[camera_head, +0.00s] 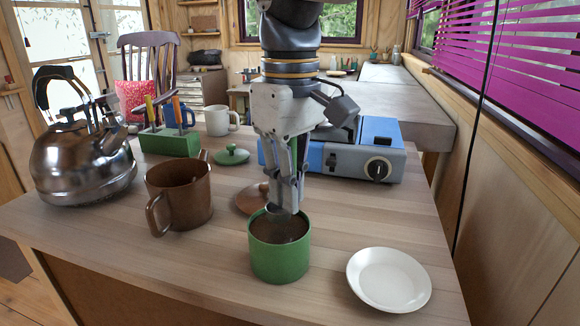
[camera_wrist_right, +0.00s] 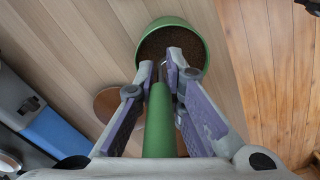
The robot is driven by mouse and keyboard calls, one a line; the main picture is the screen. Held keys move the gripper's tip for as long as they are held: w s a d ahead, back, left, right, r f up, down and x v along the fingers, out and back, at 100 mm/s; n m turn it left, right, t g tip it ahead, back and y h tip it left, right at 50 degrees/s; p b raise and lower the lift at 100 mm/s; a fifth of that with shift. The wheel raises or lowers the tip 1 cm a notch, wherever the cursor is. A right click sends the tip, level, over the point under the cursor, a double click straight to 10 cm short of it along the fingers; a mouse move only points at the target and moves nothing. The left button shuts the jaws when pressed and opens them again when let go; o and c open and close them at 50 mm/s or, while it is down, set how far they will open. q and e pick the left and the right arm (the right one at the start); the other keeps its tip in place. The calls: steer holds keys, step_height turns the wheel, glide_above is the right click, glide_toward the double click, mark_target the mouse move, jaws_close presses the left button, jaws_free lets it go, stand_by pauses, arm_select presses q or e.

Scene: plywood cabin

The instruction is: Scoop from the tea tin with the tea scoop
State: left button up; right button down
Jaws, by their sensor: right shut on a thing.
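The green tea tin (camera_head: 279,262) stands upright and open near the table's front edge, with dark loose tea inside. It also shows at the top of the right wrist view (camera_wrist_right: 142,55). My right gripper (camera_head: 288,195) points down above the tin's mouth. In the right wrist view my gripper (camera_wrist_right: 170,70) is shut on the green handle of the tea scoop (camera_wrist_right: 158,125). The scoop's metal end is at the tin's opening, mostly hidden by the fingers; I cannot tell whether it touches the tea. My left gripper is not in view.
A white saucer (camera_head: 388,280) lies right of the tin. A brown pot (camera_head: 180,197) stands left, its brown lid (camera_head: 248,199) behind the tin. Farther back are a green lid (camera_head: 231,156), a blue camp stove (camera_head: 385,145), a white mug (camera_head: 218,121) and a steel kettle (camera_head: 80,165).

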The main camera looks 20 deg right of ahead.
steer(key=shift+f, duration=1.9)
steer(key=shift+r, duration=4.75)
